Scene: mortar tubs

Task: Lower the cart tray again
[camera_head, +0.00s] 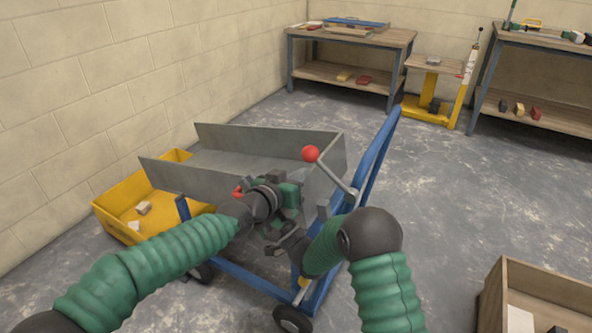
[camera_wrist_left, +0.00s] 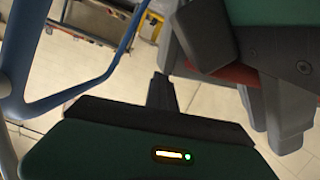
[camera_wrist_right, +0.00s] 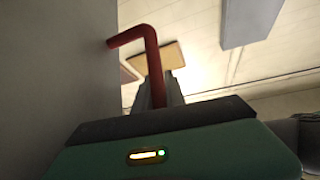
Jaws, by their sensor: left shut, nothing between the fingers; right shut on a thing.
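The grey cart tray (camera_head: 240,137) sits on the blue cart frame (camera_head: 376,165) in the head view; I cannot tell its exact height. A crank lever with a red ball (camera_head: 310,153) rises at its near end, with no gripper on it. My right gripper (camera_head: 247,187) is shut on a red bent handle (camera_head: 237,191) beside the tray's wall; the handle (camera_wrist_right: 152,62) also shows between its fingers in the right wrist view. My left gripper (camera_head: 322,212) is shut and empty near the blue frame, which shows in the left wrist view (camera_wrist_left: 95,80). My arms cross and hide part of the cart's near end.
A yellow tub (camera_head: 115,207) with small pieces stands against the cart's left side. A wooden box (camera_head: 545,285) is at the lower right. Workbenches (camera_head: 350,35) and a yellow lift cart (camera_head: 425,112) stand at the back.

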